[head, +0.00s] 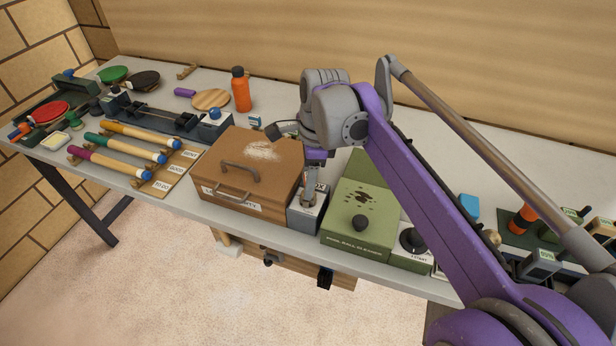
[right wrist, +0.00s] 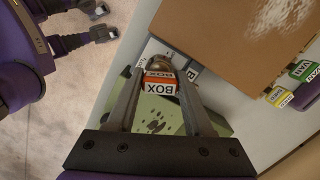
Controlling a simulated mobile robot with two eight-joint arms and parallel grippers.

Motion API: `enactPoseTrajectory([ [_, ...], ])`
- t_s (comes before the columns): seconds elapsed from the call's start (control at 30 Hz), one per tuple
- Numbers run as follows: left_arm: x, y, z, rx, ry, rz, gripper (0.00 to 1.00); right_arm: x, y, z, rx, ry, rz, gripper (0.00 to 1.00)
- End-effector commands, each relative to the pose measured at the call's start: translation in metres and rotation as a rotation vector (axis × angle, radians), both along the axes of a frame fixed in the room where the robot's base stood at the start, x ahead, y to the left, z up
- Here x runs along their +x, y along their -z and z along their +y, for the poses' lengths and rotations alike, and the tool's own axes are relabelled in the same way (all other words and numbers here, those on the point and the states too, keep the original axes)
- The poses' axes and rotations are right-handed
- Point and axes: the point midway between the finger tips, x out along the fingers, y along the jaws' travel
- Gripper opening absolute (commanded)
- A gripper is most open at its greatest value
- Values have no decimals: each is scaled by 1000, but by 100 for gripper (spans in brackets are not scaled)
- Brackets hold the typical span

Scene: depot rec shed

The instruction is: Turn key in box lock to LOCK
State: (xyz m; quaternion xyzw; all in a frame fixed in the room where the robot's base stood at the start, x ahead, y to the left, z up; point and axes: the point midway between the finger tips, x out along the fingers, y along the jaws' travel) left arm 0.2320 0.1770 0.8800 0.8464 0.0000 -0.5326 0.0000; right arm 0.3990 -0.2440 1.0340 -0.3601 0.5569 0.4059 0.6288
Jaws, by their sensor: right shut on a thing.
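My right gripper (head: 312,200) points down at the small grey lock box (head: 306,220), between the brown case and the green cleaner box. In the right wrist view, its fingers (right wrist: 158,92) are shut on the key with the red-and-white BOX tag (right wrist: 160,83). A round brassy part (right wrist: 157,63) shows just beyond the tag, over the lock box's pale labelled face (right wrist: 150,48). The tag and fingers hide most of the key and lock, so I cannot tell how far the key is in or turned.
The brown case (head: 240,160) stands close on the left, the green cleaner box (head: 362,220) close on the right. Green and yellow tagged items (right wrist: 303,70) lie behind the case. An orange bottle (head: 240,90) stands farther back. The table's front edge is near.

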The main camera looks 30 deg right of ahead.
Motion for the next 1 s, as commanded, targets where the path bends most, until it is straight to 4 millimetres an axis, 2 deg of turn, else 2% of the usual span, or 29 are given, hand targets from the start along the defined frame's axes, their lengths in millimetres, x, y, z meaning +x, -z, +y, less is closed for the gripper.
enactPoseTrajectory([
  [0.23,0,-1,0,0,0,0,50,0,0,0,0,-26,1,0],
  [0.53,3,-14,0,0,0,-6,50,0,-1,0,0,-388,1,0],
  [0.87,3,-14,0,0,0,-6,50,0,0,0,0,-438,1,0],
  [1.0,4,-19,0,0,0,-8,50,0,-1,0,1,-553,1,0],
])
